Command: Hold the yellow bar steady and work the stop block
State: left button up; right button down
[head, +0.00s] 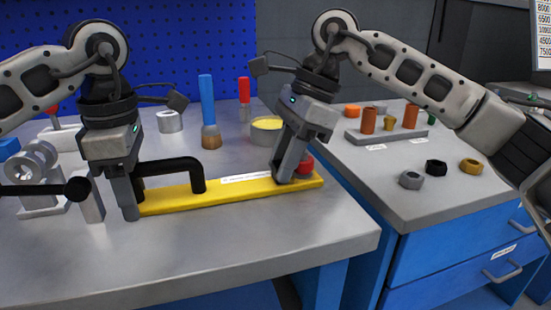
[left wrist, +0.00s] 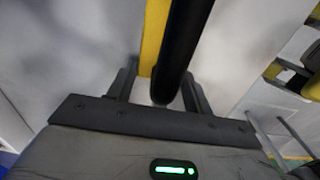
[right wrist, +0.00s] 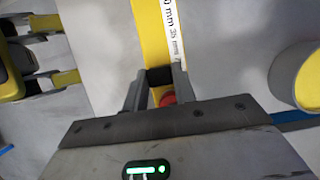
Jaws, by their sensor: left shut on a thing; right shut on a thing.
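The yellow bar (head: 235,192) lies on the grey bench, with a black arched handle (head: 172,164) near its left end and a white scale strip. My right gripper (head: 285,178) is shut on the dark stop block (right wrist: 159,76) near the bar's right end. A red knob (head: 305,164) shows beside it, partly hidden by the fingers.
Behind the bar stand a blue-handled tool (head: 207,100), a red-handled tool (head: 244,92) and a yellow-topped round container (head: 267,131). Grey metal parts (head: 38,175) stand at left. A second bench with several small parts is at right. The bench front is clear.

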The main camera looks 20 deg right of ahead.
jog(key=c, duration=1.1)
grip_release()
jog(key=v, duration=1.2)
pick_arm(q)
jog(key=o, duration=1.5)
